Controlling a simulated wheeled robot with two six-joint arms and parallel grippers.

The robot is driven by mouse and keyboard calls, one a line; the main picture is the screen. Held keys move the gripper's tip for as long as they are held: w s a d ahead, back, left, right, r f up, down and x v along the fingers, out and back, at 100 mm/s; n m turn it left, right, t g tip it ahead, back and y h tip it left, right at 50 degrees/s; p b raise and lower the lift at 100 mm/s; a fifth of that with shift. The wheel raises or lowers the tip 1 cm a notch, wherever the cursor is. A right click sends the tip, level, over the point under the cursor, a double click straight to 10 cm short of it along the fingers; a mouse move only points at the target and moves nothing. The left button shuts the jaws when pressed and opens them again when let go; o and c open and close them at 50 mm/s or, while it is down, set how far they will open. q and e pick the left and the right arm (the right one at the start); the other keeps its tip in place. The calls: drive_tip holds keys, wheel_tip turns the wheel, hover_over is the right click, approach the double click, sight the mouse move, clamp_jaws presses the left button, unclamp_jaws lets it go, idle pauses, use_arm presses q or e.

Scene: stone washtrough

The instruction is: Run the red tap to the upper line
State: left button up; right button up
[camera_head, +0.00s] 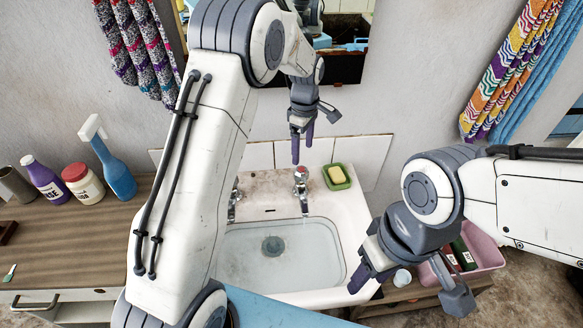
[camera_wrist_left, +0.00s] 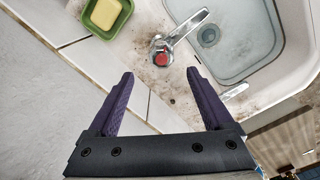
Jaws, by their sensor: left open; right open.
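The red tap (camera_head: 301,180) is a chrome tap with a red cap at the back rim of the white sink (camera_head: 350,225). It also shows in the left wrist view (camera_wrist_left: 161,58), its spout pointing over the basin. My left gripper (camera_head: 302,150) is open and empty above and behind the red tap; in the left wrist view the tap head lies just beyond its fingertips, apart from them. The basin seems to hold clear, pale water (camera_head: 290,262) over a dark drain. I cannot make out level lines or a stream. My right gripper (camera_head: 368,277) is open near the sink's right side.
A second tap (camera_head: 234,203) stands left of the red one, partly hidden by my left arm. A soap dish (camera_head: 336,177) sits right of the red tap. Bottles (camera_head: 115,172) stand on the left counter. A pink tub (camera_head: 485,252) is at the right.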

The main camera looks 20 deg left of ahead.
sight(301, 168)
use_arm(q)
wheel_tip(301, 168, down, 8)
drive_tip(key=shift+a+f+p, duration=0.1)
drive_tip(key=shift+f+p, duration=0.05)
drive_tip(key=shift+p, duration=0.5)
drive_tip(key=shift+s, duration=0.1)
clamp_jaws()
